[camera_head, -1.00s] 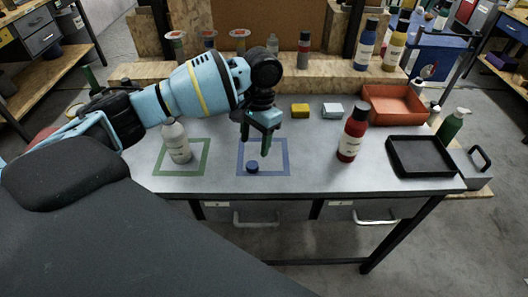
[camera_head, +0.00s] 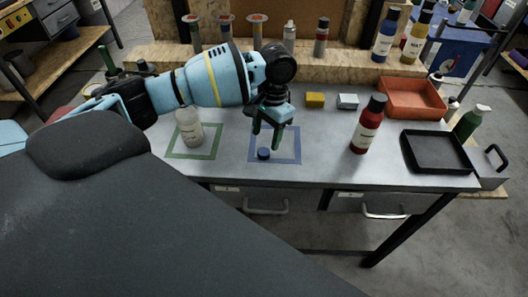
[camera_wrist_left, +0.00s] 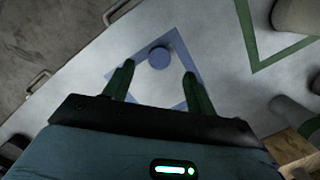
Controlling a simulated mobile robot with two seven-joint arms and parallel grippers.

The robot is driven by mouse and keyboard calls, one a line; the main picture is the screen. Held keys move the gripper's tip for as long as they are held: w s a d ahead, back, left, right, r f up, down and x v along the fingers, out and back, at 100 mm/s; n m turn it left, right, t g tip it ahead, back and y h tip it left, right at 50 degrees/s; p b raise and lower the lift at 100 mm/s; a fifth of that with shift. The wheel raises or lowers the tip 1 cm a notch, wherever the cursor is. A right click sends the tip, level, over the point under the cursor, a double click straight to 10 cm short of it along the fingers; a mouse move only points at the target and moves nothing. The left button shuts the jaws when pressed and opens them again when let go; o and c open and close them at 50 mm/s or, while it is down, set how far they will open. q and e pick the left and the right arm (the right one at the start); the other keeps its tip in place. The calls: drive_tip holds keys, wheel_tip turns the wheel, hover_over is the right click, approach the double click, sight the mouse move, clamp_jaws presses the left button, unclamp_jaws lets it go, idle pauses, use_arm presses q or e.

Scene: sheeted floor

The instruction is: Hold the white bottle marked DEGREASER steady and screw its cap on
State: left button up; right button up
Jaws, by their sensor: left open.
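The white bottle (camera_head: 189,127) stands upright inside the green outlined square, partly behind my left arm in the head view; its label is too small to read. A small blue cap (camera_head: 263,153) lies on the table inside the blue outlined square. The cap also shows in the left wrist view (camera_wrist_left: 159,57), ahead of the fingers and between their lines. My left gripper (camera_head: 265,141) points down above the blue square, close to the cap. It is open and empty, and its fingertips show apart in the left wrist view (camera_wrist_left: 159,70). My right gripper is not in view.
A red bottle (camera_head: 368,125) stands right of the blue square. A black tray (camera_head: 436,170) and an orange bin (camera_head: 414,113) are at the right. Yellow (camera_head: 315,100) and white (camera_head: 347,101) blocks lie behind. The table between the squares is clear.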

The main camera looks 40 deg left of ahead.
sight(264, 151)
use_arm(q)
drive_tip(key=shift+s+a+f, duration=0.1)
drive_tip(key=shift+s+f, duration=0.1)
drive_tip(key=shift+f, duration=1.1)
drive_tip(key=shift+s+f, duration=0.15)
drive_tip(key=shift+f, duration=1.15)
drive_tip(key=c, duration=1.1)
